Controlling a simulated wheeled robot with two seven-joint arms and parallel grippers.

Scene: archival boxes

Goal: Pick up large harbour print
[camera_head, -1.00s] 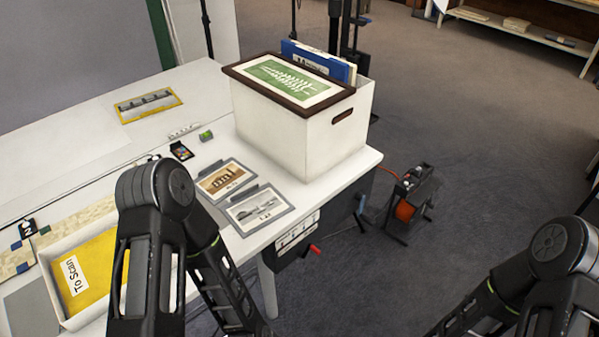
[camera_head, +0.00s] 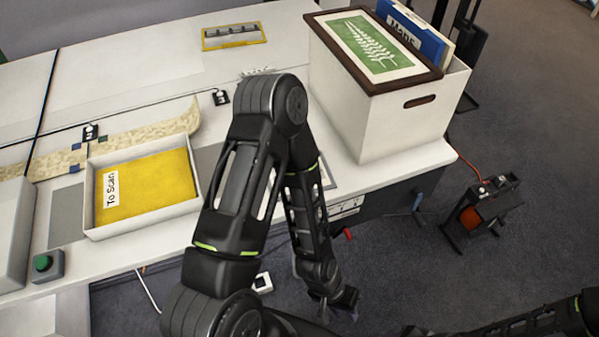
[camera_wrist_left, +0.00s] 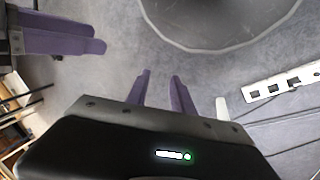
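I cannot tell for sure which print is the large harbour print. A yellow-edged picture with a dark band (camera_head: 233,36) lies flat at the back of the table. Grey-edged prints lie in front of the box, almost wholly hidden behind my left arm; only a grey edge shows. My left gripper (camera_head: 338,305) hangs low, beyond the table's front edge and over the floor. In the left wrist view its purple fingers (camera_wrist_left: 160,82) are apart with nothing between them. Other purple fingers, apparently my right gripper (camera_wrist_left: 80,35), show at the upper left there.
A white box (camera_head: 385,125) stands at the table's right end, with a dark-framed green print (camera_head: 372,45) on top and a blue folder (camera_head: 415,32) in it. A white tray (camera_head: 90,205) holds a yellow "To Scan" sheet (camera_head: 150,183). A cable reel (camera_head: 480,210) stands on the floor.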

